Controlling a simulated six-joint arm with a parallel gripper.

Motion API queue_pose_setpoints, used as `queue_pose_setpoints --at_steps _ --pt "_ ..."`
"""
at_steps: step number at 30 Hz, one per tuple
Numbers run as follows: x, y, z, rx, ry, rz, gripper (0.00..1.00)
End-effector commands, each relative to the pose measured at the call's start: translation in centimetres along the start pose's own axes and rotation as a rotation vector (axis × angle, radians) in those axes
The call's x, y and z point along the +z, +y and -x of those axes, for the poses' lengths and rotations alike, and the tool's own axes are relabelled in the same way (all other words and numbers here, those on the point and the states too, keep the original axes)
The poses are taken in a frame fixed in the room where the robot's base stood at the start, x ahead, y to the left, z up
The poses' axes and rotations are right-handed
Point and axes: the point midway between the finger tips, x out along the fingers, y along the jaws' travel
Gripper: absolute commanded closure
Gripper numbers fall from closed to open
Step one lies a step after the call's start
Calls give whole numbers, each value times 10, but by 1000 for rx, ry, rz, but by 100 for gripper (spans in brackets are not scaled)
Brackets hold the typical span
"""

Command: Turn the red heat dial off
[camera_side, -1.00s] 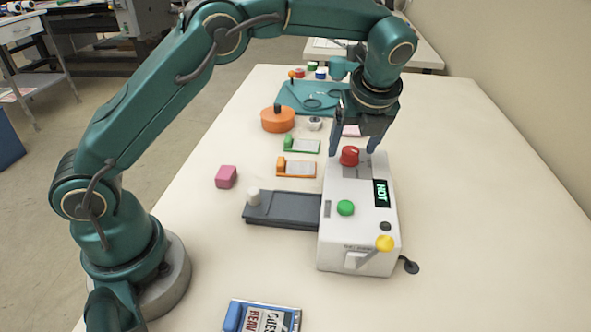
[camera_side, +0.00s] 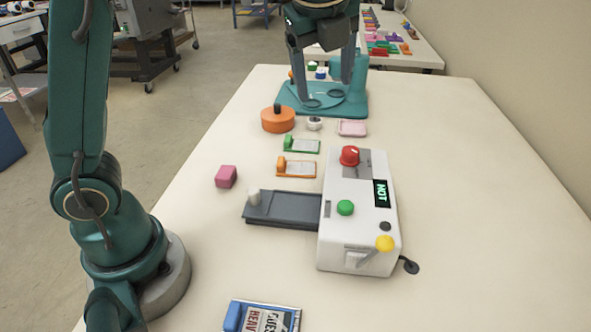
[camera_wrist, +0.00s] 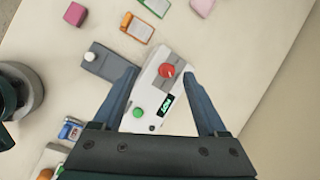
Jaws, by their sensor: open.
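The red heat dial (camera_side: 349,156) sits on top of the white laminator (camera_side: 335,245), near its far end. The dial also shows in the wrist view (camera_wrist: 166,70), ahead of my fingertips and between their lines. The laminator's small display (camera_side: 381,193) is lit with green text that seems to read HOT. My gripper (camera_side: 322,95) is open and empty, raised well away from the dial. In the side view it appears beyond the laminator, in front of the teal stand. In the wrist view its two fingers (camera_wrist: 160,75) are spread apart. Nothing touches the dial.
The laminator carries a green button (camera_side: 345,208), a yellow knob (camera_side: 385,243) and a grey side tray (camera_side: 285,207). An orange round tool (camera_side: 278,120), badge cards (camera_side: 296,168), a pink block (camera_side: 226,176) and a teal stand (camera_side: 350,100) lie around. The table's right side is clear.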

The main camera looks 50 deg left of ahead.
Motion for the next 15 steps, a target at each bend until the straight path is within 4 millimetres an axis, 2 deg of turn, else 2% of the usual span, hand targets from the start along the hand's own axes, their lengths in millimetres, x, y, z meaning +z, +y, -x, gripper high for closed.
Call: queue_pose_setpoints --at_steps 6,15 --pt "4 22 17 -34 22 150 25" --pt "3 54 31 -72 63 388 25"
